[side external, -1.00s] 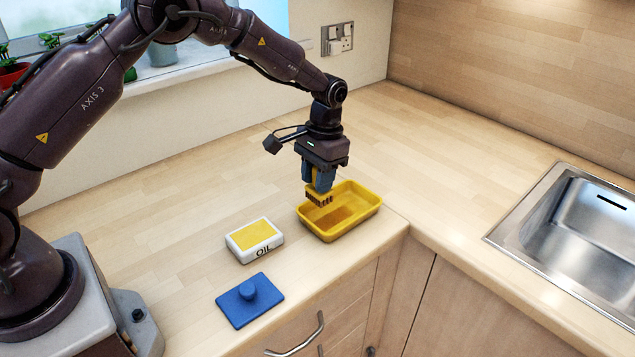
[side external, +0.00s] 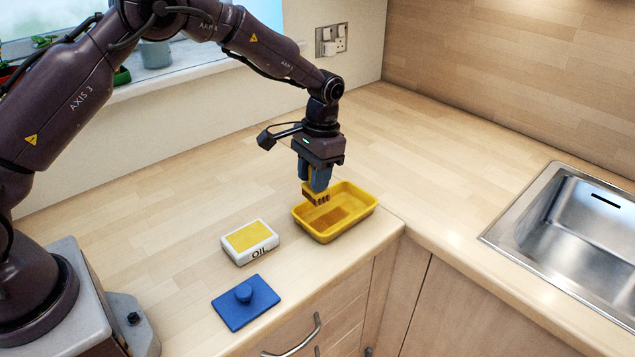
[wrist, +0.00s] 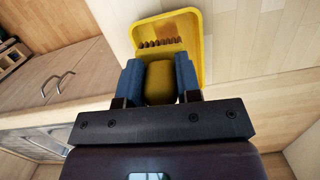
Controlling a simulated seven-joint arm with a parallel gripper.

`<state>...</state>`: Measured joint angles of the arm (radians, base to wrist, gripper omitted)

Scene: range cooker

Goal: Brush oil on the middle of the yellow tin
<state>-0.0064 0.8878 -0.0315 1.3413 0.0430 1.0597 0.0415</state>
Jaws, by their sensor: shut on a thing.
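The yellow tin (side external: 362,210) stands on the counter near its front corner, with a brownish oil patch (side external: 329,220) on the middle of its floor. My gripper (side external: 314,186) is shut on a yellow brush (side external: 313,192) with brown bristles pointing down. The brush is over the left part of the tin; I cannot tell whether the bristles touch its floor. In the wrist view the brush handle (wrist: 160,84) sits between the two blue fingers, and its bristles show against the tin (wrist: 190,24). The white oil box (side external: 250,242) with a yellow top is left of the tin.
A blue lid with a round knob (side external: 246,305) lies on the counter in front of the oil box. A metal sink (side external: 585,240) is at the right. The counter behind the tin is clear. Drawers are below the front edge.

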